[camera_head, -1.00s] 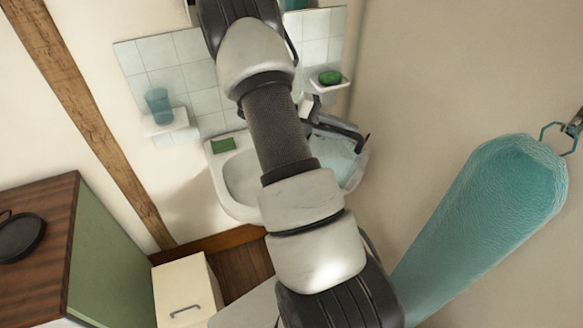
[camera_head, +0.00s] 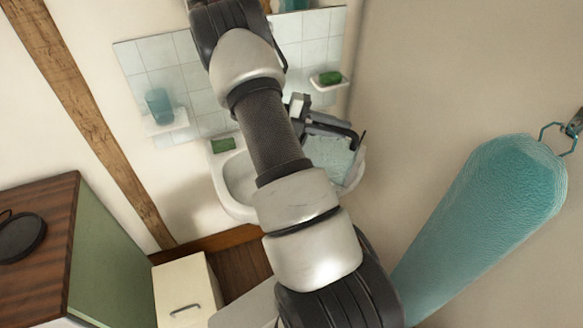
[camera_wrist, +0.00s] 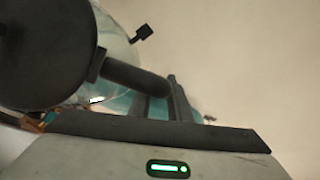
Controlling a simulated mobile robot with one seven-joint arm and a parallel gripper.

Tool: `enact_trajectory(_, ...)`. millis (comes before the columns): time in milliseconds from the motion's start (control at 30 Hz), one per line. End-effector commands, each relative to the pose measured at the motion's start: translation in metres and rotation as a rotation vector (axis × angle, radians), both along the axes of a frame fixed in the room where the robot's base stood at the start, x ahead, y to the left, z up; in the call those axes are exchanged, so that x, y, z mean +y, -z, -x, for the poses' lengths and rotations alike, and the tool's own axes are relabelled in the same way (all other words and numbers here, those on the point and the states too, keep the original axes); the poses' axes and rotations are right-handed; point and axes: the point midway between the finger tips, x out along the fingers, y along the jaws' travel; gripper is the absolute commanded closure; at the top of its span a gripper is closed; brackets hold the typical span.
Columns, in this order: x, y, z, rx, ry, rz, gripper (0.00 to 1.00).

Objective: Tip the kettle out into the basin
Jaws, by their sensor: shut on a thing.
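The kettle is clear glass with dark parts. In the head view its pale teal glass body (camera_head: 338,158) is tilted over the right part of the white basin (camera_head: 236,200). In the wrist view its glass (camera_wrist: 117,38) and a dark round part (camera_wrist: 45,50) fill the upper left, with a dark handle bar (camera_wrist: 135,76) running to the fingers. My gripper (camera_wrist: 165,103) is shut on that handle. My arm hides the middle of the basin and part of the kettle. I cannot tell whether anything is pouring.
A green soap (camera_head: 223,145) lies on the basin's back left rim. A teal cup (camera_head: 158,104) stands on a left wall shelf, and another green soap (camera_head: 330,78) sits in a dish at right. A teal towel (camera_head: 490,220) hangs at right. A cream cabinet (camera_head: 187,290) stands below.

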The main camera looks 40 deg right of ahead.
Motion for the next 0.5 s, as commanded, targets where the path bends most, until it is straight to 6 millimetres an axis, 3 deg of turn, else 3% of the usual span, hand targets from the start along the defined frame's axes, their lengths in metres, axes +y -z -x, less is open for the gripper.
enact_trajectory(500, 0.0028, -0.0026, -0.0056, 0.021, 0.001, 0.017, 1.0)
